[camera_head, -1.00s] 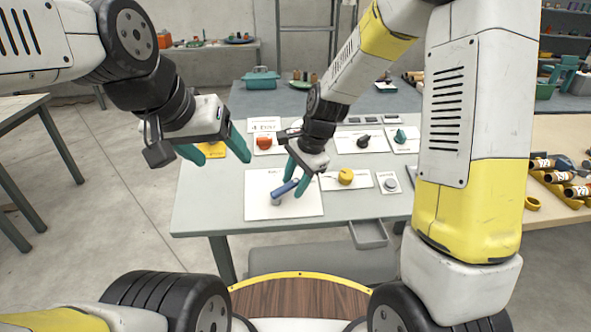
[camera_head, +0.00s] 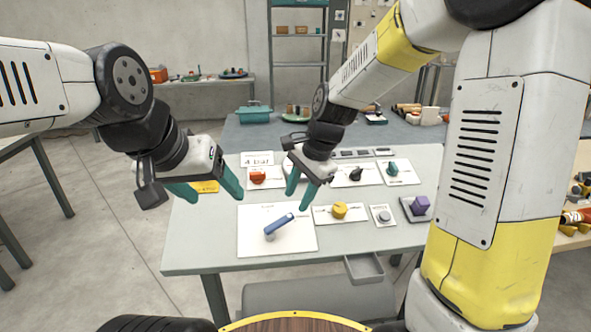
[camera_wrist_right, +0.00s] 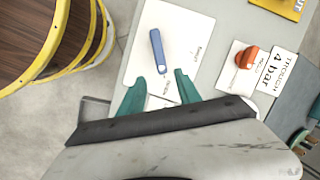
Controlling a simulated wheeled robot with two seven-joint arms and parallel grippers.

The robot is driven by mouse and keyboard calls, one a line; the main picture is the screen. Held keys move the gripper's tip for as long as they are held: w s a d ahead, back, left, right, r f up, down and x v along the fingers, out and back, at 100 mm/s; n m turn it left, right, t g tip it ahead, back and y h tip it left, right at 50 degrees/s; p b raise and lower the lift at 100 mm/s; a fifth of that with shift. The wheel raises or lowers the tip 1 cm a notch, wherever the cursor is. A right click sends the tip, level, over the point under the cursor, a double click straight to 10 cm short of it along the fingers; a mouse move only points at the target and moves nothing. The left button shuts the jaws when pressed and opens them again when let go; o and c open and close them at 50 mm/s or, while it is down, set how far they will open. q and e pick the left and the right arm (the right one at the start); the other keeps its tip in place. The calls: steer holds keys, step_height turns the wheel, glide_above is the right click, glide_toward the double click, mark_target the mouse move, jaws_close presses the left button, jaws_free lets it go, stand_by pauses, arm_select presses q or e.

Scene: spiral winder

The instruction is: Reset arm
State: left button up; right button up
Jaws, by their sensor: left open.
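The blue crank handle (camera_head: 279,224) sits on a grey hub on a white panel (camera_head: 300,243) near the table's front. It points up and to the right. In the right wrist view the blue handle (camera_wrist_right: 158,50) lies beyond my fingertips, with nothing gripping it. My right gripper (camera_head: 301,190) is open and empty, held above and behind the handle; its teal fingers are spread in the wrist view (camera_wrist_right: 157,90). My left gripper (camera_head: 209,192) is open and empty, off to the left over the table's left edge.
A yellow knob (camera_head: 339,210), a grey knob (camera_head: 384,215) and a purple block (camera_head: 420,205) stand right of the panel. Behind are a red knob (camera_head: 257,177), a black knob (camera_head: 356,173) and a teal knob (camera_head: 392,168). An open tray (camera_head: 364,268) juts from the table front.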

steer(key=s+d+r+n+t, duration=0.2)
steer(key=s+d+r+n, duration=0.3)
steer(key=s, duration=0.3)
steer(key=s+d+r+n+t+h, duration=0.1)
steer(key=s+d+r+n+t, duration=0.1)
steer(key=s+d+r+n, duration=0.3)
steer(key=s+d+r, duration=0.2)
steer(key=s+d, duration=0.1)
steer(key=shift+s+d+n+t, duration=0.2)
steer(key=shift+s+n+t, duration=0.1)
steer(key=shift+t, duration=0.1)
